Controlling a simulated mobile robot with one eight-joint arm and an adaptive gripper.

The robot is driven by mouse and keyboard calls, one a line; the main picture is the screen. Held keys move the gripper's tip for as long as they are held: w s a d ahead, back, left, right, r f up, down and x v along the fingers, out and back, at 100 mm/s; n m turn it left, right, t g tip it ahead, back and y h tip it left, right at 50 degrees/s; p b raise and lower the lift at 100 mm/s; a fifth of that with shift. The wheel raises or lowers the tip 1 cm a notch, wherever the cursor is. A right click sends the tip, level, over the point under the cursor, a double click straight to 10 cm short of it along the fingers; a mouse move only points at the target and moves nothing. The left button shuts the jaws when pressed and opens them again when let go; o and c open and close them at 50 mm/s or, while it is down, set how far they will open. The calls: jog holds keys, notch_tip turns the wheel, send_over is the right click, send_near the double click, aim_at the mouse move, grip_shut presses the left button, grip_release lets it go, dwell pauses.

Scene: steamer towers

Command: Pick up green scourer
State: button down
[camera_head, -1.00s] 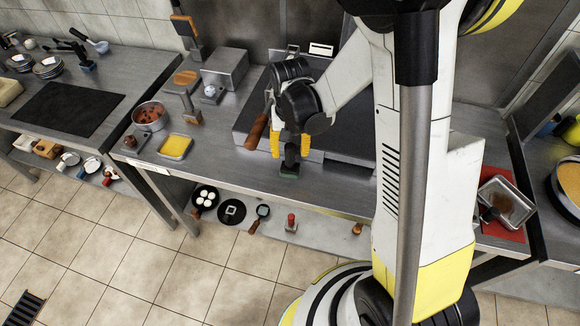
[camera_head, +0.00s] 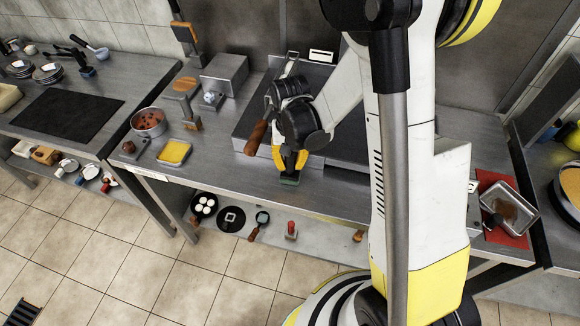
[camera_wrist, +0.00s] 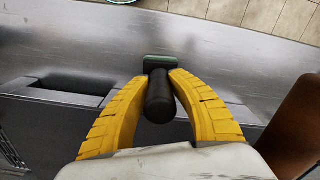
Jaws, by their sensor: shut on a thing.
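The green scourer (camera_head: 289,180) has a dark green block at the bottom and a black upright handle. It is at the front part of the steel counter, below my gripper (camera_head: 289,163). In the wrist view, the yellow fingers of my gripper (camera_wrist: 160,80) close in on both sides of the black handle, and the scourer's green block (camera_wrist: 161,61) shows just beyond the fingertips. My gripper is shut on the scourer. The block looks to be on or very close to the counter; I cannot tell if there is a gap under it.
A brown wooden handle (camera_head: 256,137) sticks out just left of my gripper. The dark cooking unit (camera_head: 345,143) is behind it. A tray with yellow contents (camera_head: 174,152) and a pot (camera_head: 149,122) stand to the left. The counter's front strip (camera_head: 235,172) is clear.

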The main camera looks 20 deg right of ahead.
aim_at(292, 154)
jog(key=r+p, duration=0.1)
jog(key=r, duration=0.3)
jog(key=shift+s+d+r+p, duration=0.1)
jog(key=shift+d+r+p, duration=0.1)
jog(key=shift+r+p, duration=0.15)
jog(key=s+d+r+p, duration=0.2)
jog(key=s+d+r, duration=0.4)
jog(key=d, duration=0.3)
jog(key=shift+d, duration=0.2)
jog(key=shift+s, duration=0.1)
jog(key=c, duration=2)
grip_release()
jog(key=shift+c, duration=0.2)
grip_shut()
